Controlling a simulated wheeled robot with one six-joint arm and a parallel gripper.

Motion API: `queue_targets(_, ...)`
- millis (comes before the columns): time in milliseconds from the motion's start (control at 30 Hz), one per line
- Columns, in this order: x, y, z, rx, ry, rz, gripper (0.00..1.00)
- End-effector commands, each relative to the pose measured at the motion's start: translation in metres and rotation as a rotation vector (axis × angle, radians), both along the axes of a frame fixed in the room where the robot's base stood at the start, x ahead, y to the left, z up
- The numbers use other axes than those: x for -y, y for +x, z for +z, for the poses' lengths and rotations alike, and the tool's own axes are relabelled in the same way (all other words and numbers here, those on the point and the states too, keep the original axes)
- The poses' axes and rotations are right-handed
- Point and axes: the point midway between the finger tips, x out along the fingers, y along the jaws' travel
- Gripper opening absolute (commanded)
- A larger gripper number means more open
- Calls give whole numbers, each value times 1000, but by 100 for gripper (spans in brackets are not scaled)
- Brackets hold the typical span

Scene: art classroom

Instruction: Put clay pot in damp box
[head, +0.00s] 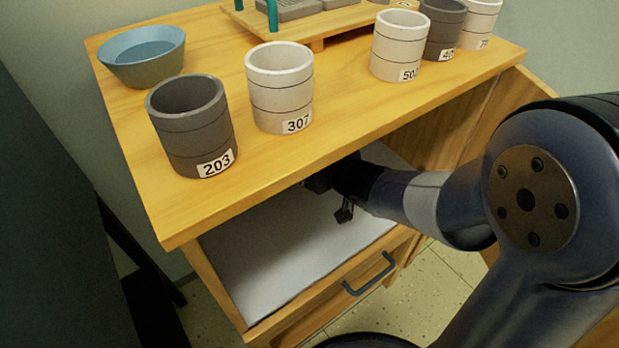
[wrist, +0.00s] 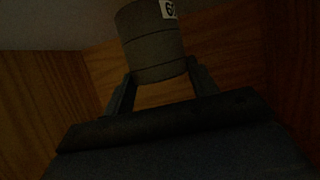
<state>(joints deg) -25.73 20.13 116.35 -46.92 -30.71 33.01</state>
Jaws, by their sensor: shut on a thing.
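A clay pot (wrist: 152,45) with a partly cut-off white label starting with 6 is between the fingers of my gripper (wrist: 160,80) in the wrist view. The gripper is shut on it. In the head view my gripper (head: 343,208) reaches under the wooden top, over the open drawer (head: 270,260) with a pale grey floor, which looks like the damp box. The held pot is hidden there by the cabinet top. The wrist view is dark, with wooden walls around the pot; I cannot tell whether the pot touches the floor.
Pots 203 (head: 193,125) and 307 (head: 280,90) stand on the wooden top (head: 190,215), with a blue bowl (head: 143,65) behind. Pot 50-something (head: 398,50) and two others stand at the right. The cabinet top's front edge overhangs my arm. The drawer front has a dark handle (head: 370,275).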

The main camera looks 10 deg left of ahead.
Motion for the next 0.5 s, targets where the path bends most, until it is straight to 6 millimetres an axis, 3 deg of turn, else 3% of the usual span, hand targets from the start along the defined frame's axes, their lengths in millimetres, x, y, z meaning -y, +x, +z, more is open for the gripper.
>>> queue_targets(167, 0, 0, -12, 1, 1, -1, 28)
queue_targets(367, 0, 0, -40, 0, 1, 0, 28)
queue_targets(500, 0, 1, -42, 2, 1, -1, 28)
